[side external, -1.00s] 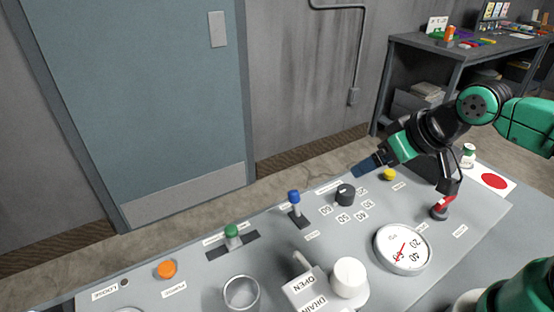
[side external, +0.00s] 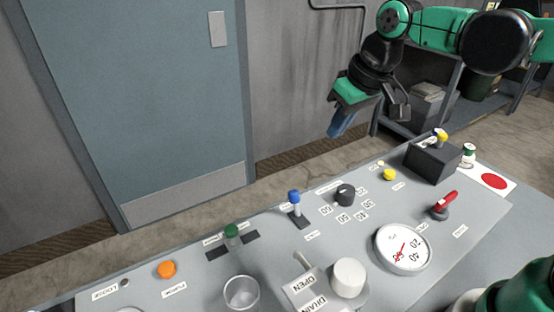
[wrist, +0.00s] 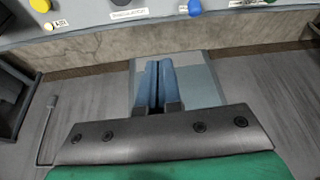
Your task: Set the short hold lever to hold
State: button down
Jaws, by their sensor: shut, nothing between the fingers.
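The panel (side external: 330,240) carries a blue-topped lever (side external: 294,197) in a short dark slot and a green-topped lever (side external: 232,233) in a longer dark slot. A red-handled lever (side external: 445,204) sits farther right. The labels by these levers are too small to read, so I cannot tell which is the short hold lever. My gripper (side external: 339,124) is shut and empty, high above and beyond the panel's far edge, apart from every control. In the wrist view its blue fingers (wrist: 157,84) lie together, and the blue lever knob (wrist: 195,8) shows at the top edge.
A black dial knob (side external: 345,194), a yellow button (side external: 389,175), an orange button (side external: 167,269), a round gauge (side external: 403,249) and a white knob (side external: 348,278) crowd the panel. A dark box (side external: 432,162) stands at the far right. The air around my gripper is clear.

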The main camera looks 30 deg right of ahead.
jog(key=w+a+f+n+g, duration=0.1)
jog(key=w+a+f+g, duration=0.3)
jog(key=w+a, duration=0.3)
jog(key=shift+w+n+g, duration=0.4)
jog(key=shift+w+g, duration=0.1)
jog(key=shift+w, duration=0.5)
jog(key=shift+f, duration=0.1)
send_over(283, 209)
jog(key=w, duration=0.2)
notch_tip(283, 209, down, 9)
jog(key=shift+w+d, duration=0.1)
jog(key=shift+s+d+r, duration=0.2)
jog(key=shift+s+r, duration=0.2)
jog(key=shift+s, duration=0.4)
